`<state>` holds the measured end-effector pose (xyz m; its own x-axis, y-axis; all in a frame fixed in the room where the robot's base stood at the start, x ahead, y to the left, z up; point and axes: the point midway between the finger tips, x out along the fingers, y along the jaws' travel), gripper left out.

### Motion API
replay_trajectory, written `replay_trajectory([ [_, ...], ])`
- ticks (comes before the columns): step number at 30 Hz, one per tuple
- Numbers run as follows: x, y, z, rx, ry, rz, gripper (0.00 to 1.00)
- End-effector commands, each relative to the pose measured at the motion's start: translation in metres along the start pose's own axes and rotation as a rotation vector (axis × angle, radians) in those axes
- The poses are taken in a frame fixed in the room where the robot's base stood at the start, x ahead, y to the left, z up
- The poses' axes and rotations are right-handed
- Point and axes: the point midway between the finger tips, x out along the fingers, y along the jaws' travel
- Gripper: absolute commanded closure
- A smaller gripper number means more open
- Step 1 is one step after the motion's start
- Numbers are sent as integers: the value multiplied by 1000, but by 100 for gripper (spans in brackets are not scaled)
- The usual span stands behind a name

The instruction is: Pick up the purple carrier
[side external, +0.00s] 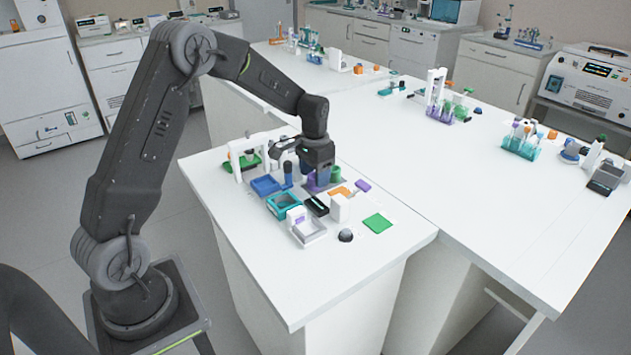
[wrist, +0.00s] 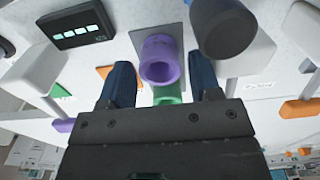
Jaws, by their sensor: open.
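The purple carrier, a hollow purple cylinder, shows in the wrist view (wrist: 161,62) with its round opening towards the camera. In the side view a purple part (side external: 314,184) shows just under my gripper (side external: 319,172), partly hidden by it. In the wrist view my gripper (wrist: 162,72) is open, with one dark blue finger on each side of the purple carrier in the picture. Gaps show between the carrier and both fingers. A green cylinder (wrist: 167,94) shows between the fingers, next to the purple carrier.
A dark rounded object (wrist: 224,28) is close by the right finger in the wrist view. A black display box (wrist: 76,27) lies to the left. In the side view, blue (side external: 265,186) and teal (side external: 283,204) trays and a white frame (side external: 236,160) stand nearby.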

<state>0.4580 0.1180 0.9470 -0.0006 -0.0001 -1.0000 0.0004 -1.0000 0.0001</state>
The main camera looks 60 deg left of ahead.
Motion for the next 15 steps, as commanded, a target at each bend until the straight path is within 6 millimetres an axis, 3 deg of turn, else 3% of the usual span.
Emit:
replay_trajectory([
  [5, 0, 0, 0, 0, 0, 0, 43],
  [15, 0, 0, 0, 0, 1, 0, 74],
])
